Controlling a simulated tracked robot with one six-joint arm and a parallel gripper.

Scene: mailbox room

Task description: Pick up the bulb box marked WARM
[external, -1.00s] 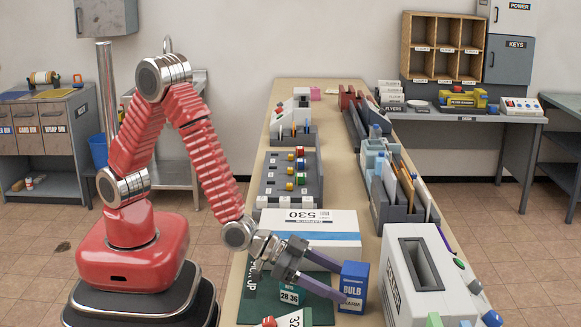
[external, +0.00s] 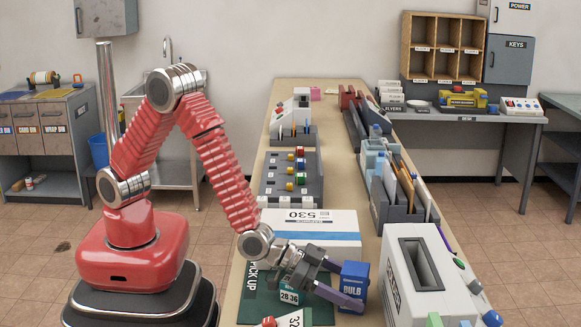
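The blue bulb box (external: 354,272) stands upright near the front right of the long table, beside the large white machine. "BULB" shows on its face; the lower lettering is now covered by my finger. My gripper (external: 348,287) reaches in from the left at the box's height. One purple-grey finger passes across the front of the box, and the other goes behind its left side, with its tip hidden. The fingers are spread, with the box between them. I cannot tell whether they touch it.
A white parcel marked 530 (external: 310,228) lies just behind my gripper. A green "PICK UP" mat (external: 262,300) with number cards (external: 289,297) lies below it. The white machine with a slot (external: 400,285) stands close on the right.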

